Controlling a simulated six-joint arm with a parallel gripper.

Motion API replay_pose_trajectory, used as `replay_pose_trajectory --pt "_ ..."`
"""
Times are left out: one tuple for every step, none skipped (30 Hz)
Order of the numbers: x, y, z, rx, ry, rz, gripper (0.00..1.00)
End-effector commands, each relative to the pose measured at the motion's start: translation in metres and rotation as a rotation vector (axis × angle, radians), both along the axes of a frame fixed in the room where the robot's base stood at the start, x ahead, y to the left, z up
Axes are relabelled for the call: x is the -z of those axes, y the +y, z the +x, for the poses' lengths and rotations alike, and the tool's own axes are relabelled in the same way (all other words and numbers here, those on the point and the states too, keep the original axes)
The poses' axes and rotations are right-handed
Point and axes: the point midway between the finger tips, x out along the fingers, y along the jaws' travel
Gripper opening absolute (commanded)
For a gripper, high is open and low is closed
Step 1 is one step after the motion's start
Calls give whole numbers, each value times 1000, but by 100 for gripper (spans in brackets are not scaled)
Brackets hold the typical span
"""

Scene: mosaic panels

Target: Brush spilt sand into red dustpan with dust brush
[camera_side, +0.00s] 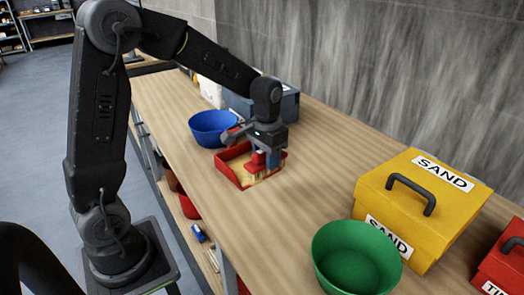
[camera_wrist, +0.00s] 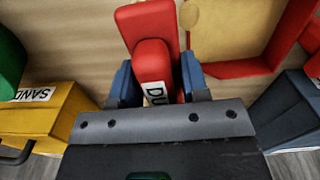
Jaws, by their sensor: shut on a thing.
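The red dustpan (camera_side: 227,174) lies on the wooden bench in front of the blue bowl; its red rim also shows at upper right in the wrist view (camera_wrist: 243,69). A tan layer, like sand (camera_side: 240,165), covers its floor. My gripper (camera_side: 267,155) is shut on the red dust brush (camera_side: 257,162), whose handle with a partly hidden white label stands between the fingers in the wrist view (camera_wrist: 152,62). In the side view the brush is over or at the right part of the dustpan. The bristles are mostly hidden, and I cannot tell whether sand lies on the bench.
The blue bowl (camera_side: 211,128) and a grey-blue box (camera_side: 289,105) stand close behind the dustpan. A yellow SAND box (camera_side: 420,215), a green bowl (camera_side: 356,258) and a red box (camera_side: 502,265) stand at front right. The bench (camera_side: 310,185) between is clear.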

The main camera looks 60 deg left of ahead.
Motion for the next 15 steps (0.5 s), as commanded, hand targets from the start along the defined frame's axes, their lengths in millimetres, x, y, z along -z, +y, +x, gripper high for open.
replay_pose_trajectory --pt "2 -6 -1 2 0 0 0" --pt "4 -7 -2 1 1 0 0" --pt "6 -8 -2 0 1 0 0" --pt "8 -8 -2 -1 1 0 0" --pt "10 -8 -2 -1 1 0 0" --pt "14 -8 -2 -2 1 0 0" --pt "16 -8 -2 -2 2 0 0" --pt "19 -8 -2 -2 2 0 0" --pt "23 -8 -2 -2 2 0 0" --pt "26 -8 -2 -2 2 0 0" --pt "29 -8 -2 -1 2 0 0" --pt "32 -7 -2 -1 2 0 0" --pt "35 -7 -2 -1 3 0 0" --pt "37 -7 -2 -1 3 0 0" --pt "40 -7 -2 -1 2 0 0"
